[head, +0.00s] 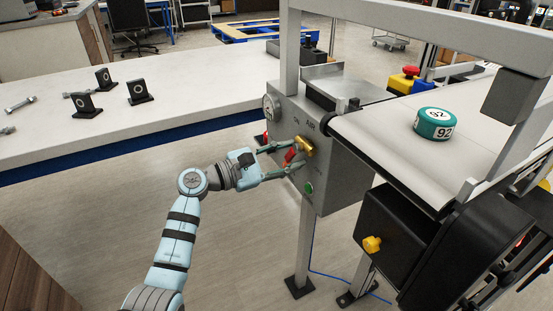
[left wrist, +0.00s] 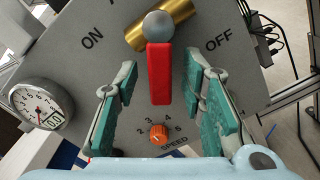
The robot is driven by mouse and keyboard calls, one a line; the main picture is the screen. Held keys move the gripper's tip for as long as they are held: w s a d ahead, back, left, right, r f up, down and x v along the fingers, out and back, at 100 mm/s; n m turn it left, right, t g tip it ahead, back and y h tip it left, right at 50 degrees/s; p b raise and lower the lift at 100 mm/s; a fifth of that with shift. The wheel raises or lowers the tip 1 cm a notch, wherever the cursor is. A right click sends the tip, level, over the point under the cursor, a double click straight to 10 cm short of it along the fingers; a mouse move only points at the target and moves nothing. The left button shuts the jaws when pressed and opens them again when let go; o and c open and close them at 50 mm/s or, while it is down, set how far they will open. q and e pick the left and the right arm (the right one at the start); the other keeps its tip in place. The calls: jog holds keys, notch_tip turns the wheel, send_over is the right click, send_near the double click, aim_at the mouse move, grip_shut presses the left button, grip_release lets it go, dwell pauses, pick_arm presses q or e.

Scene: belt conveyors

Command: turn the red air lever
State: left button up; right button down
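The red air lever (head: 290,155) is on the brass valve (head: 305,146) of the grey control box. In the left wrist view the lever (left wrist: 159,78) hangs from a round grey pivot below the brass valve (left wrist: 172,20), between the ON label at left and the OFF label at right. My left gripper (head: 285,159) is open, with one finger on each side of the lever. Gaps show between the lever and both fingers in the left wrist view. My right gripper is not in view.
A pressure gauge (left wrist: 40,104) and an orange speed knob (left wrist: 159,133) are near the lever on the box. The conveyor belt (head: 390,140) carries a green labelled puck (head: 435,124). A white table (head: 190,90) with black blocks stands at left.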

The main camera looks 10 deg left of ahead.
pick_arm(q)
jog(key=v, duration=1.1)
jog(key=shift+s+a, duration=0.2)
